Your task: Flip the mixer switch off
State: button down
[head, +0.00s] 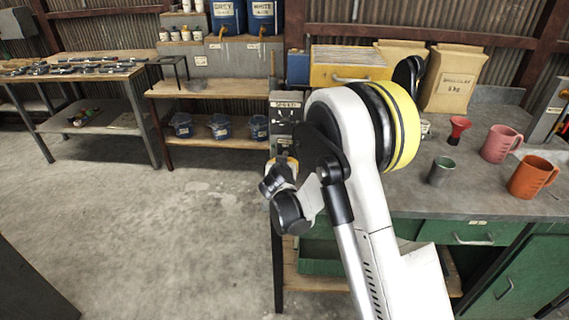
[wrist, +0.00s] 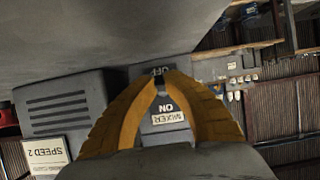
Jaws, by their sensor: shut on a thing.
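In the wrist view, a grey switch plate (wrist: 178,137) carries upside-down labels. The OFF label (wrist: 155,71) is at the top, and the ON and MIXER labels (wrist: 168,117) are below. My gripper (wrist: 160,82) has its two yellow fingers closed together at the plate, between OFF and ON. The mixer switch lever (wrist: 160,79) is a small dark piece between the fingertips, mostly hidden. In the head view, my gripper (head: 285,162) is partly hidden by my wrist, just below a grey control box (head: 285,112) at the bench's left end.
In the wrist view, a vented grey box (wrist: 65,105) and a SPEED 2 label (wrist: 46,155) are at the left. In the head view, the bench (head: 410,195) holds a grey cup (head: 441,171), a pink jug (head: 499,145) and an orange jug (head: 530,177). Open floor (head: 150,240) is at the left.

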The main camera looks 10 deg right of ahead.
jog(key=c, duration=1.5)
grip_release()
jog(key=shift+o, duration=0.2)
jog(key=v, duration=1.2)
